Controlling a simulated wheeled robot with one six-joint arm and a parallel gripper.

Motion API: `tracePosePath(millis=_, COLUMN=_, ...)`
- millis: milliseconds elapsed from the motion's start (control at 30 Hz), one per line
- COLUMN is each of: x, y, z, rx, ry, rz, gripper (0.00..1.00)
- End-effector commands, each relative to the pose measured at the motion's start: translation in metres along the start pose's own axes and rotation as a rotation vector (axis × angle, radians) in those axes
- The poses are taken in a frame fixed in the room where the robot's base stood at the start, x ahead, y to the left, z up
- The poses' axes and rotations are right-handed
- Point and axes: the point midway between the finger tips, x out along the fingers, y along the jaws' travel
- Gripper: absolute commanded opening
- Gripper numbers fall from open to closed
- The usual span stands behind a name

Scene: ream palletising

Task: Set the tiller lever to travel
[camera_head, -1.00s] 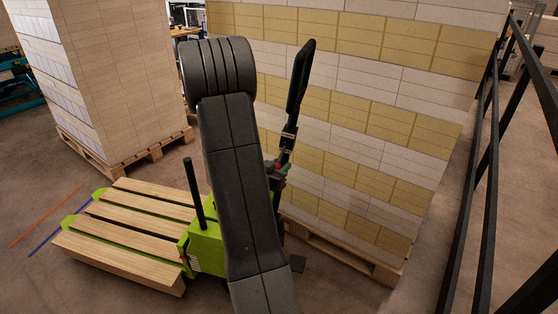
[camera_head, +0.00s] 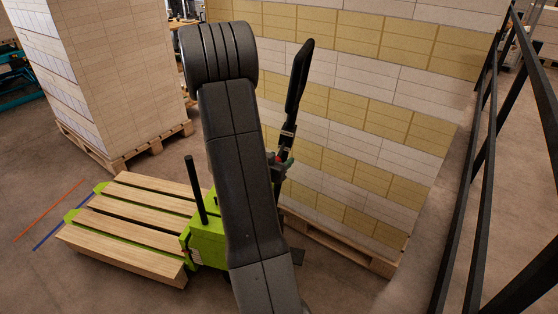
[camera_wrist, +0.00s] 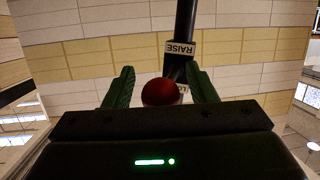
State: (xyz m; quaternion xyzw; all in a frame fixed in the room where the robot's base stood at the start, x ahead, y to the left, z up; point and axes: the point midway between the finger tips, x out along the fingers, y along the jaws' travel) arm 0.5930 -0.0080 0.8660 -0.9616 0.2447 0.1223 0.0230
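The green pallet truck (camera_head: 208,243) stands left of centre in the head view, with its tiller rising behind my arm to a black handle (camera_head: 300,75). In the wrist view the tiller shaft (camera_wrist: 185,22) carries a RAISE label, upside down, and a second label mostly hidden. The lever's red knob (camera_wrist: 161,91) sits between the two fingers of my gripper (camera_wrist: 160,78). The fingers are apart, with a gap on the knob's left; the right finger is close to the shaft. The lever's stem and its setting are hidden. In the head view my arm hides most of my gripper.
A wooden pallet (camera_head: 135,225) lies on the truck. A tall stack of white and yellow reams (camera_head: 370,120) stands close behind the tiller. Another stack (camera_head: 110,80) is at the left. A black railing (camera_head: 475,190) runs along the right. Floor is free at the lower left.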

Motion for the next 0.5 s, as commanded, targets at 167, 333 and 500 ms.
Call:
tracePosePath(millis=167, x=-0.003, y=0.000, z=0.001, rx=-0.001, ry=-0.001, rz=-0.001, gripper=0.51)
tracePosePath(millis=333, x=-0.026, y=-0.001, z=0.000, rx=-0.001, ry=0.000, rz=-0.003, gripper=0.51)
tracePosePath(millis=500, x=-0.066, y=-0.002, z=0.000, rx=-0.001, ry=-0.001, rz=-0.006, gripper=0.51)
